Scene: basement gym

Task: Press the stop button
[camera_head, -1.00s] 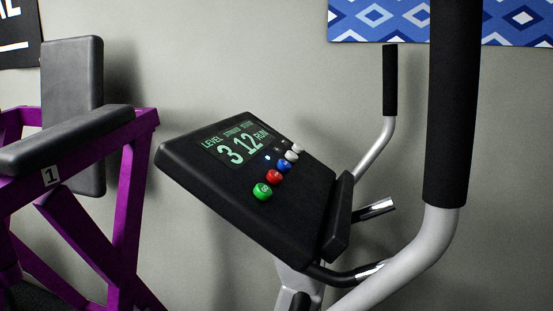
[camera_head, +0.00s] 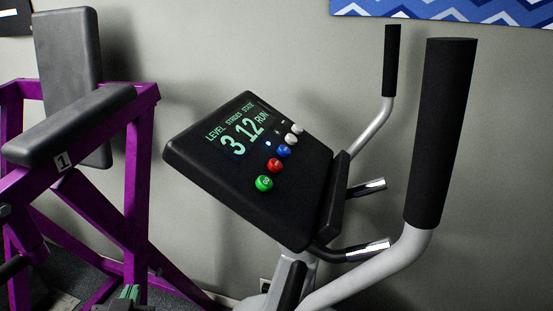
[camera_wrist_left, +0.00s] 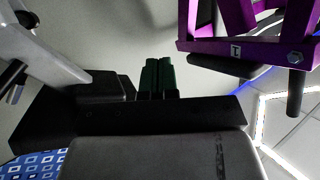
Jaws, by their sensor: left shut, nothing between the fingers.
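The black console (camera_head: 205,177) of an exercise machine is in the middle of the head view, tilted, with a lit display (camera_head: 240,131) reading 3, 12 and RUN. A row of domed buttons runs along it: green (camera_head: 264,183), red (camera_head: 274,165), blue (camera_head: 284,151) and two whitish ones (camera_head: 294,134). The red one is probably the stop button; its label is too small to read. My left gripper (camera_head: 130,292) is at the bottom left, below and left of the console, clear of the buttons. Its dark green fingers (camera_wrist_left: 158,76) are shut and empty in the left wrist view.
A purple-framed machine (camera_head: 137,190) with black pads stands left of the console, close to my left gripper. Grey handlebars with black grips (camera_head: 440,135) rise on the right. A grey wall (camera_head: 330,60) stands behind.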

